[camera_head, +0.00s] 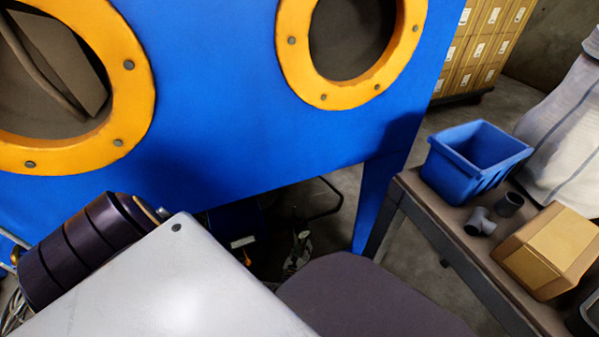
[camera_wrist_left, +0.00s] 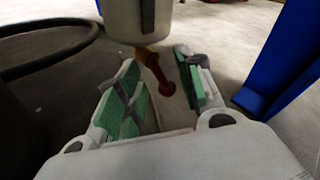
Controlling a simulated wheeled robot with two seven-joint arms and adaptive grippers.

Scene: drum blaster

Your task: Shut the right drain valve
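In the left wrist view a drain valve hangs under a pale grey vessel (camera_wrist_left: 138,18). It has a yellow body (camera_wrist_left: 148,58) and a red handle (camera_wrist_left: 165,86) with a round end, slanting down and right. My left gripper (camera_wrist_left: 160,66) is open, its green-padded fingers on either side of the red handle. I see no clear contact with the handle. I cannot tell from these views whether this is the right valve. In the head view the space under the blue cabinet (camera_head: 215,120) is dark, and the valve cannot be made out. My right gripper is not in view.
A blue cabinet leg (camera_head: 378,195) stands right of the dark space. A bench (camera_head: 425,205) at the right holds a blue bin (camera_head: 470,160), a cardboard box (camera_head: 545,250) and grey pipe fittings (camera_head: 480,222). A black hose (camera_wrist_left: 50,62) curves left of my left gripper.

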